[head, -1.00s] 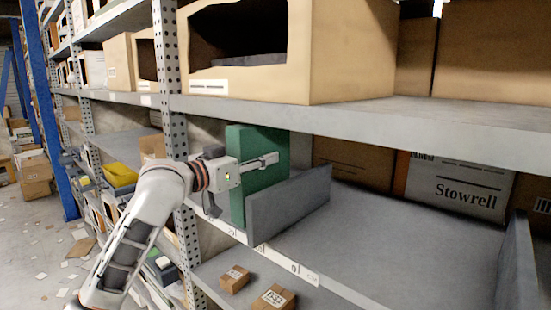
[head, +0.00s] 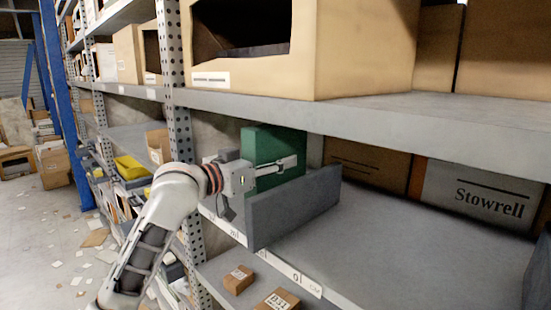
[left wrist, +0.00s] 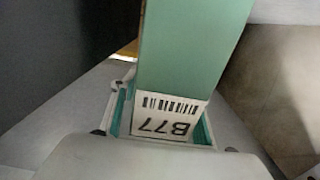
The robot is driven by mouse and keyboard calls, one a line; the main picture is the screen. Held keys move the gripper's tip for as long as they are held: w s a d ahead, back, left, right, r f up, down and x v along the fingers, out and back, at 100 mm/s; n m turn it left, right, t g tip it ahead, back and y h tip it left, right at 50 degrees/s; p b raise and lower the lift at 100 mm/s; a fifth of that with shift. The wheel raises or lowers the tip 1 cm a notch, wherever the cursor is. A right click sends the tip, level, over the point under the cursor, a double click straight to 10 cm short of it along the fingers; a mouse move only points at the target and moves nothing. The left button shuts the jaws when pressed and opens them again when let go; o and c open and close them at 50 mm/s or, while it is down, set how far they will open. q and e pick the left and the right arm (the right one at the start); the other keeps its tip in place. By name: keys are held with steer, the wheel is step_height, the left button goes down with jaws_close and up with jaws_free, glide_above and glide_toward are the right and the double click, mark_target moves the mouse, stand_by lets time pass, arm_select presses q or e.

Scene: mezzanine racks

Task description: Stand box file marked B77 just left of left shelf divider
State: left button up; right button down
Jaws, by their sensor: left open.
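The green box file (head: 262,143) stands upright on the middle shelf, at the left side of the left shelf divider (head: 295,205), a grey upright panel. The divider hides its lower part, so any gap between them is unclear in the head view. My left gripper (head: 258,168) is open at the file, with one finger along its near right side. In the left wrist view, the file (left wrist: 190,45) rises straight ahead of the palm, its B77 label (left wrist: 166,125) upside down and close. A dark panel, likely the divider, fills the left there. My right gripper is not seen.
A perforated rack post (head: 178,130) stands left of the file. The upper shelf (head: 350,112) with large cartons runs above. A Stowrell box (head: 478,192) stands at the back right. Shelf surface (head: 400,245) right of the divider is clear. Small boxes (head: 238,280) sit below.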

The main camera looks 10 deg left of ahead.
arm_select(q)
steer(key=shift+r, duration=0.15)
steer(key=b+v, duration=0.1)
steer(key=v, duration=1.1)
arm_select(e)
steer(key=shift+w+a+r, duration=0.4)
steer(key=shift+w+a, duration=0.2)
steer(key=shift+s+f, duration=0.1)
arm_select(q)
steer(key=shift+s, duration=0.1)
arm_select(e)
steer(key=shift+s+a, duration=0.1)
